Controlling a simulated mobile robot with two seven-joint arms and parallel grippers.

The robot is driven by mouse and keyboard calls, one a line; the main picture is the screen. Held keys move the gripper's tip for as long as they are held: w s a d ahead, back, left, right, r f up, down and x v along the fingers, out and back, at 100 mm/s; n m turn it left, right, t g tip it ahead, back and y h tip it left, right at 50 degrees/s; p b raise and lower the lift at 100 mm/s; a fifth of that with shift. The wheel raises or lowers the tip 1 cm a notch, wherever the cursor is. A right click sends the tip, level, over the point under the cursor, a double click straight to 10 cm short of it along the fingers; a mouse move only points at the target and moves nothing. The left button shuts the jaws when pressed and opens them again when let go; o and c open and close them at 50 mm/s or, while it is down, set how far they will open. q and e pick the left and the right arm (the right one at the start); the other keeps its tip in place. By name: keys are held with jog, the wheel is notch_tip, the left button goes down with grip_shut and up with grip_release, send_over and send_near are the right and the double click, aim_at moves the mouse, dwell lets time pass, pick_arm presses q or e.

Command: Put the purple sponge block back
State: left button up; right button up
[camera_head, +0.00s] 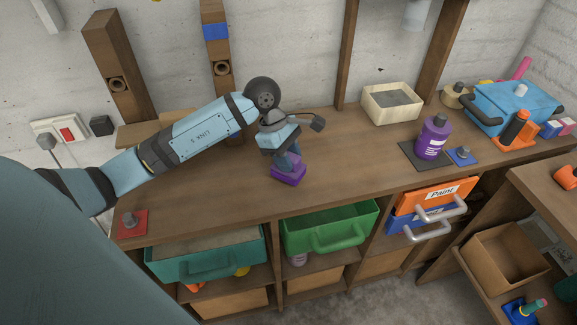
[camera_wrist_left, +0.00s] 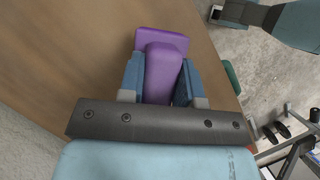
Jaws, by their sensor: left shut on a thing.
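The purple sponge block (camera_head: 287,176) is at the workbench top, left of the middle of the bench in the head view. My left gripper (camera_head: 291,158) points down from above and is shut on its raised upper part. In the left wrist view the purple sponge block (camera_wrist_left: 163,72) sits between the two blue fingers of the left gripper (camera_wrist_left: 160,85), its wider base beyond them. I cannot tell whether the base touches the wood or is slightly above it. My right gripper is not in view.
The workbench (camera_head: 225,190) is clear around the block. A cream bin (camera_head: 392,116), a purple bottle (camera_head: 433,138) on a dark mat and a blue toolbox (camera_head: 510,104) stand to the right. A red square (camera_head: 133,224) lies at left.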

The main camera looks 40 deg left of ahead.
pick_arm(q)
jog(key=shift+f, duration=1.75)
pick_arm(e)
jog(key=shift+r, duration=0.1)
pick_arm(q)
jog(key=shift+f, duration=0.2)
jog(key=o, duration=0.9)
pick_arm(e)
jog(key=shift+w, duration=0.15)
pick_arm(q)
jog(key=shift+r, duration=0.4)
jog(key=b+v, duration=0.1)
jog(key=v, duration=1)
jog(key=shift+a+r, duration=0.1)
jog(key=shift+r, duration=0.25)
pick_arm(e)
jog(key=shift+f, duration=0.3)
